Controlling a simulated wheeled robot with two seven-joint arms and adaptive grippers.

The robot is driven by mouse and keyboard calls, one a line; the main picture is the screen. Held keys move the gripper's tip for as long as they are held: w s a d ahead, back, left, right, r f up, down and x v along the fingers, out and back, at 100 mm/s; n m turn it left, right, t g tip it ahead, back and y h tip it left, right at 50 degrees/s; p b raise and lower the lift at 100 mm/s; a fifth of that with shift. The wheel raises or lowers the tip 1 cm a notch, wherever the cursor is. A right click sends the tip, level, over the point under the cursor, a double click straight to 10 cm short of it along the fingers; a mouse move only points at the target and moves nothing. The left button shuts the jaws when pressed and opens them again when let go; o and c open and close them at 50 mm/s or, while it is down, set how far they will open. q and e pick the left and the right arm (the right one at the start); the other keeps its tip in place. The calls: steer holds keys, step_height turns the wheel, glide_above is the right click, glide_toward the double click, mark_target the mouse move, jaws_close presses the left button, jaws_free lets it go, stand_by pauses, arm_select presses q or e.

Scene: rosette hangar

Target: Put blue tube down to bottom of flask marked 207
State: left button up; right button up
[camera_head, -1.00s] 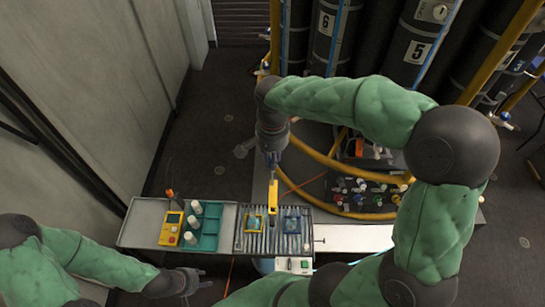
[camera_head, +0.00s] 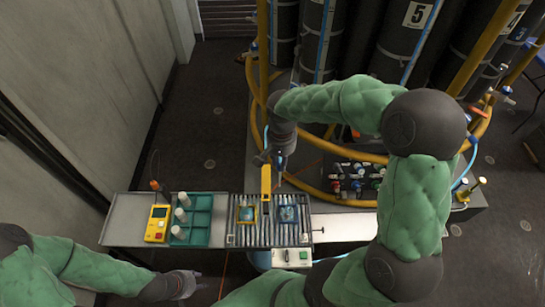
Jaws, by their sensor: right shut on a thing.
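My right gripper (camera_head: 279,158) points down above the back edge of the bench, just behind and right of an upright yellow piece (camera_head: 266,182). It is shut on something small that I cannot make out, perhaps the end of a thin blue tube. White-capped flasks (camera_head: 181,214) stand in a teal rack (camera_head: 203,219) on the bench. No number 207 is readable on any of them. My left gripper (camera_head: 189,276) hangs low in front of the bench, apart from everything; its fingers are too small to judge.
A yellow meter (camera_head: 157,223) stands left of the rack. A ribbed tray (camera_head: 290,235) with small framed items fills the bench's right part. Behind are tall black cylinders (camera_head: 413,42), yellow frame pipes (camera_head: 338,152) and a cluster of coloured valves (camera_head: 355,182). Bare floor lies left.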

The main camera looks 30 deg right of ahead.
steer(key=d+f+n+b, duration=0.1)
steer(key=d+f+b, duration=0.1)
steer(key=f+b, duration=0.3)
steer(key=s+d+f+n+b, duration=0.1)
steer(key=f+b, duration=0.3)
steer(key=f, duration=0.8)
steer(key=shift+s+d+f+b, duration=0.2)
steer(key=shift+d+b, duration=0.15)
steer(key=shift+d, duration=0.35)
steer(key=shift+f, duration=0.1)
steer(key=shift+f+b, duration=0.25)
steer(key=shift+b, duration=0.05)
steer(key=shift+f+b, duration=0.8)
steer(key=shift+f, duration=0.2)
steer(key=shift+f+b, duration=1.55)
steer(key=shift+f, duration=0.35)
